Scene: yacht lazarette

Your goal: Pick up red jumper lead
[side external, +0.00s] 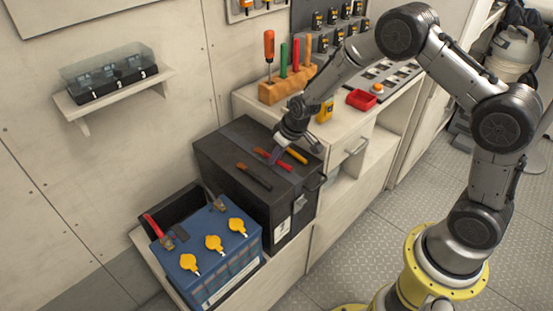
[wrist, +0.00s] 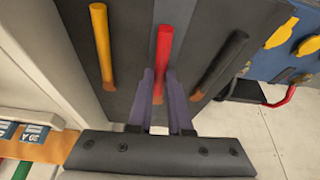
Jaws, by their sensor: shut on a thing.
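The red jumper lead (side external: 284,165) is a thin red rod with a copper-brown end, at the middle of a black box's lid (side external: 232,150). In the wrist view the red lead (wrist: 164,45) runs between my two purple-grey fingers. My gripper (wrist: 162,92) is shut on it near its brown end. In the side view my gripper (side external: 275,156) is low over the lid and hides part of the lead. I see no clear gap between lead and lid. A yellow lead (side external: 296,155) and a black lead (side external: 255,177) lie on either side, apart from my fingers.
A blue battery (side external: 206,250) with yellow caps stands in front of the box. A red cable (side external: 152,225) is at its left. Behind are a wooden block (side external: 284,89) with upright tools and a red tray (side external: 361,99). A shelf (side external: 115,95) juts from the left wall.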

